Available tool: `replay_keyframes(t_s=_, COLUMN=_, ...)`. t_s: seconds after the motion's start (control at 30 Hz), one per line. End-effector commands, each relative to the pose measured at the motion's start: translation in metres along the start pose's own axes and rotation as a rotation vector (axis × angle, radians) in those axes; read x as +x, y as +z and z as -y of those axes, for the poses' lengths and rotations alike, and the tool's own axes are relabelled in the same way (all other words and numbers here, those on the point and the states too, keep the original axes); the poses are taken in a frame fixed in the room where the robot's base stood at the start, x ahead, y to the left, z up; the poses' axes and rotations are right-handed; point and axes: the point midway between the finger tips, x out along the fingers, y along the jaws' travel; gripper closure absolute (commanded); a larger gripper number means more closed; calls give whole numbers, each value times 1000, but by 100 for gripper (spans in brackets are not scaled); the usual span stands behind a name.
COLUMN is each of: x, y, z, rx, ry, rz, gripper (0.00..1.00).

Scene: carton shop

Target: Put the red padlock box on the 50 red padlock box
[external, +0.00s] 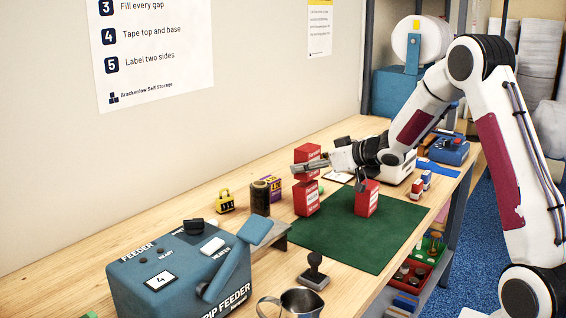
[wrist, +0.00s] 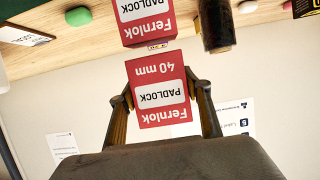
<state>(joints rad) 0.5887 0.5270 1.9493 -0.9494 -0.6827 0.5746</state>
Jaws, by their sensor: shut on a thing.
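My gripper (external: 312,166) is shut on a red padlock box (external: 306,152), which also shows in the wrist view (wrist: 158,92), marked 40 mm and upside down in that picture. My fingers press its two sides. The held box is just above another red padlock box (external: 306,198), with a narrow gap between them in the wrist view, where the lower box (wrist: 145,18) is cut off by the edge. The lower box's size marking is not readable. A third red padlock box (external: 367,200) stands on the green mat (external: 345,245), to the right.
A blue strip feeder (external: 165,270), a stamp (external: 314,272) and a metal jug (external: 297,303) are nearer the camera. The mat's front is clear.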

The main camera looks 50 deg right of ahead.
Motion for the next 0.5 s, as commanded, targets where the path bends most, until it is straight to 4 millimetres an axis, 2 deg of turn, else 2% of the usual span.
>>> replay_keyframes(t_s=0.1, x=3, y=7, z=0, rx=0, ry=0, rz=-1, gripper=77)
replay_keyframes(t_s=0.5, x=4, y=9, z=0, rx=0, ry=0, rz=-1, gripper=77)
